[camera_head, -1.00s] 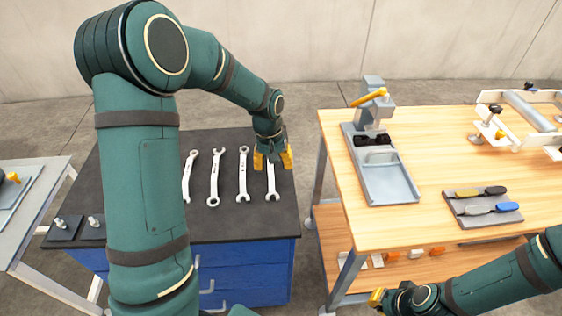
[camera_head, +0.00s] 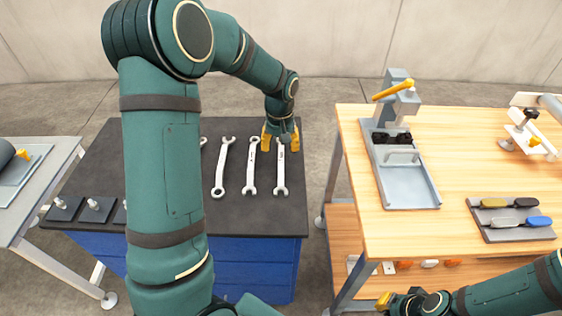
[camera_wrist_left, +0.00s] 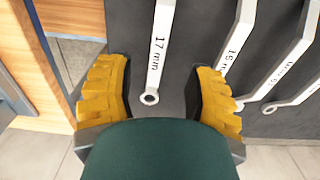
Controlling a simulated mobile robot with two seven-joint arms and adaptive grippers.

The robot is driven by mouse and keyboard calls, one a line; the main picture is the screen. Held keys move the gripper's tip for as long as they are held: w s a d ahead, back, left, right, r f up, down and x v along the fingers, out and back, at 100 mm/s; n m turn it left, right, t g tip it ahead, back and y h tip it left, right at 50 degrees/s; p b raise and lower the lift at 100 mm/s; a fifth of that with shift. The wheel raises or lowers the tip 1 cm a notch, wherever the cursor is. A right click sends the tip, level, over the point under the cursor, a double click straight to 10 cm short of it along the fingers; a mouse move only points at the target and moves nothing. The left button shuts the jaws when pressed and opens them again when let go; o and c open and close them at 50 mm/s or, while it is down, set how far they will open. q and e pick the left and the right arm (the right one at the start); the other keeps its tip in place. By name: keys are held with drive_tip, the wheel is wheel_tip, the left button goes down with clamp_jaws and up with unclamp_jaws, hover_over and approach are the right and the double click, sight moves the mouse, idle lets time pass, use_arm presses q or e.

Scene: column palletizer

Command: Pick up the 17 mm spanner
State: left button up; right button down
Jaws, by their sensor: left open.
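The 17 mm spanner (camera_head: 281,170) is the rightmost of a row of pale spanners lying on the dark top of the blue cabinet. Its label reads "17 mm" in the left wrist view (camera_wrist_left: 159,50). My left gripper (camera_head: 281,140) is over its far end, with the yellow fingers apart. In the left wrist view, the spanner's ring end lies between the open fingers (camera_wrist_left: 160,98), with gaps on both sides. My right gripper (camera_head: 384,301) shows only a small yellow part at the bottom of the head view; its jaw state is unclear.
Other spanners (camera_head: 252,168) lie to the left of it, close together. A wooden workbench (camera_head: 460,150) stands to the right, with a grey tray fixture (camera_head: 408,185) and a small tool mat. A grey table (camera_head: 40,180) is at the left. A floor gap separates cabinet and bench.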

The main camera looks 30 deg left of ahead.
sight(281, 157)
use_arm(q)
drive_tip(key=f, duration=0.3)
drive_tip(key=f+b, duration=0.1)
drive_tip(key=f, duration=0.1)
drive_tip(key=shift+w, duration=0.25)
clamp_jaws()
